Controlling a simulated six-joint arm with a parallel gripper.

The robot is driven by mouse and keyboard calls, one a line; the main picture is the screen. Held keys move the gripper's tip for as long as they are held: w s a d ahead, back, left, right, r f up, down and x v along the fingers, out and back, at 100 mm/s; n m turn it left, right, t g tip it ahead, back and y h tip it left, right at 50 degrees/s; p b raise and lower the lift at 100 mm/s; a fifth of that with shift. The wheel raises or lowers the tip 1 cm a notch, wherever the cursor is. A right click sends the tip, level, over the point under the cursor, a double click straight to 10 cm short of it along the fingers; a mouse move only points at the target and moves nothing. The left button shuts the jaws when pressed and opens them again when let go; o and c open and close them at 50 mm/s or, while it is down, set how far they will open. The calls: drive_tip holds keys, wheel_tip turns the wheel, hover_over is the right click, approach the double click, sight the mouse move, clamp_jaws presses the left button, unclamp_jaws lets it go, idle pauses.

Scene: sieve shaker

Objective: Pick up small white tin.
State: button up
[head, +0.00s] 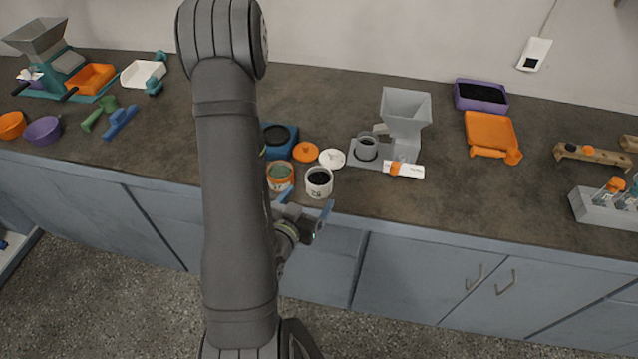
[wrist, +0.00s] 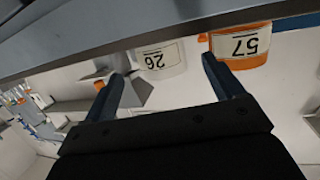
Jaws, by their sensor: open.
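The small white tin (head: 319,182) stands open near the front edge of the counter, with dark contents. In the wrist view the white tin (wrist: 172,58) appears upside down with a label reading 26. My gripper (head: 307,202) is open and empty, just in front of the white tin and apart from it. In the wrist view my gripper (wrist: 160,76) has its two fingers spread, with the white tin beyond the gap between them.
An orange tin (head: 280,178) with green contents stands close left of the white tin. An orange lid (head: 305,152) and a white lid (head: 332,158) lie behind. A grey hopper device (head: 405,115) stands to the right. The counter (head: 400,205) right of the tin is clear.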

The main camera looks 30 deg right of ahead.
sight(324, 177)
drive_tip(key=x, duration=0.7)
drive_tip(key=shift+w+d, duration=0.15)
drive_tip(key=shift+d, duration=0.05)
drive_tip(key=shift+c, duration=0.3)
drive_tip(key=c, duration=1.1)
